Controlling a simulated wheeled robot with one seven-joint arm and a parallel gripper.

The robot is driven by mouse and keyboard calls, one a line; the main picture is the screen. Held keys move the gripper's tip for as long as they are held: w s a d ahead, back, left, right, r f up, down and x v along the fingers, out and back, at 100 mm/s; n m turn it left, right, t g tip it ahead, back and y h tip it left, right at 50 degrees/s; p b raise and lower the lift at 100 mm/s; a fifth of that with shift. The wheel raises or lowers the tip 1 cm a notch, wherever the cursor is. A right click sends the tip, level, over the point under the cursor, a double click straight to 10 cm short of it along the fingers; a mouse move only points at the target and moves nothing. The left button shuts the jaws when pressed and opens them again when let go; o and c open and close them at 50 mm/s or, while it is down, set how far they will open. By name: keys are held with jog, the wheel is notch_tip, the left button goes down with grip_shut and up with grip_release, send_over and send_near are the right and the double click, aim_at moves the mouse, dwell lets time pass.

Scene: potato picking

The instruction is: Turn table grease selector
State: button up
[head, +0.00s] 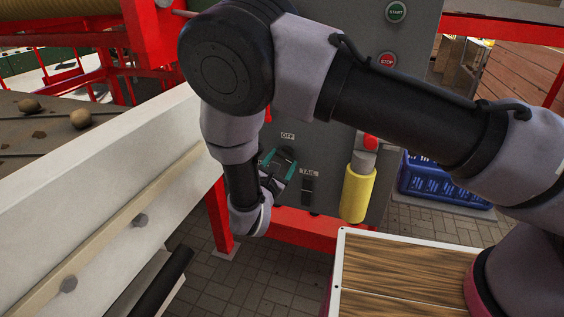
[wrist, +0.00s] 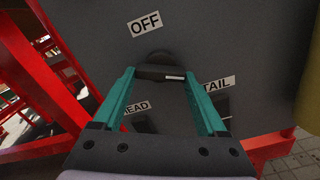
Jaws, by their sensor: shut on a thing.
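The grease selector is a dark rotary knob (wrist: 160,72) with a white mark on its bar. It sits on a grey panel (wrist: 225,40) below an OFF label (wrist: 145,24), between the HEAD label (wrist: 139,106) and the TAIL label (wrist: 218,83). In the wrist view the bar lies roughly level across, its white mark to the right. My gripper (wrist: 158,76) has teal fingers on both sides of the knob, shut on it. In the head view my gripper (head: 277,167) is at the panel below the OFF label (head: 287,136), and it mostly hides the knob.
START (head: 396,11) and STOP (head: 387,60) buttons are higher on the panel. A red button (head: 370,141) and a yellow cylinder (head: 356,192) are to the right of my gripper. A white conveyor side (head: 90,190) is at left, a wooden tabletop (head: 400,270) at lower right.

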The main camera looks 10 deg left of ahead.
jog(key=shift+m, duration=1.1)
jog(key=o, duration=1.3)
jog(key=s+a, duration=0.1)
jog(key=s, duration=0.9)
jog(key=shift+s, duration=0.4)
